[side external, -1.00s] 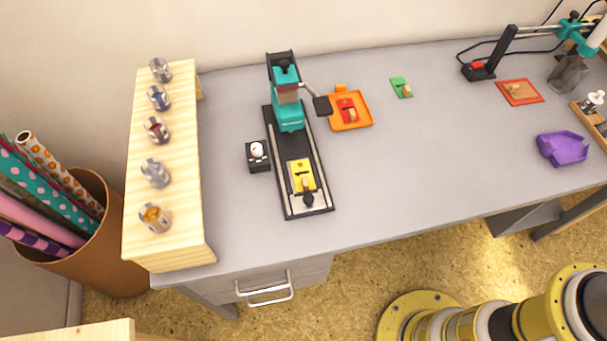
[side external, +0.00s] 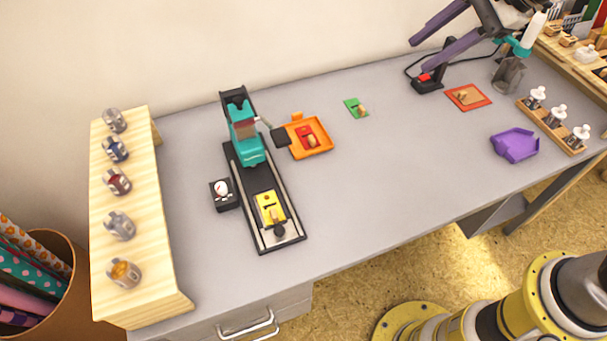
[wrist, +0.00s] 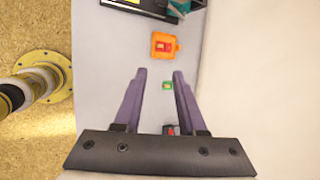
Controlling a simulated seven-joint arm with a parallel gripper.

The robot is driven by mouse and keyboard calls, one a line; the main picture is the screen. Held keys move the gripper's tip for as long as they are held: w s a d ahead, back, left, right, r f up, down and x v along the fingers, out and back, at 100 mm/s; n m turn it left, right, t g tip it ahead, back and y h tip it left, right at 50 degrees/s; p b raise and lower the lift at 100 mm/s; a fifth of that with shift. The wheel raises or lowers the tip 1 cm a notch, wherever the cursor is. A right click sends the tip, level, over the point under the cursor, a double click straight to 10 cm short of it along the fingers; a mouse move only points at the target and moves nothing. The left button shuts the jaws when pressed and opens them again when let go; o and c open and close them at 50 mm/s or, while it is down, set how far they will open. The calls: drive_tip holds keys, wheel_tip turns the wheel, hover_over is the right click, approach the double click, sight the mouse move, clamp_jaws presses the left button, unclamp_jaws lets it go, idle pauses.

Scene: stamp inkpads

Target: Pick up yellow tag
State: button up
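The yellow tag (side external: 270,208) lies flat on the front part of the black rail base (side external: 247,177) of a teal press (side external: 246,135), left of the table's middle in the side external view. A small dark knob stands at its front end. My gripper (side external: 413,55), with two long purple fingers, is high at the top right of that view, far from the yellow tag. In the wrist view my gripper (wrist: 159,72) is open, with nothing held between its fingers. The black base (wrist: 140,7) is cut off at that view's top edge, and the yellow tag is not clearly visible there.
An orange tray (side external: 325,149) with a red tag sits right of the press. A green tag (side external: 356,107) lies beyond. A black gauge box (side external: 223,194) and wooden rack (side external: 137,205) stand left; a purple tray (side external: 514,146) lies right. The table's front middle is clear.

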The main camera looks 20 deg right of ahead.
drive_tip(key=w+a+f+m+g, duration=0.25)
drive_tip(key=w+a+f, duration=0.25)
drive_tip(key=a+f, duration=0.6)
drive_tip(key=n+g, duration=0.1)
drive_tip(key=g, duration=0.2)
approach(274, 213)
drive_tip(key=shift+s+x, duration=0.25)
drive_tip(key=shift+x, duration=4.15)
drive_tip(key=shift+w, duration=0.2)
drive_tip(key=shift+c, duration=0.2)
clamp_jaws()
drive_tip(key=shift+r, duration=0.1)
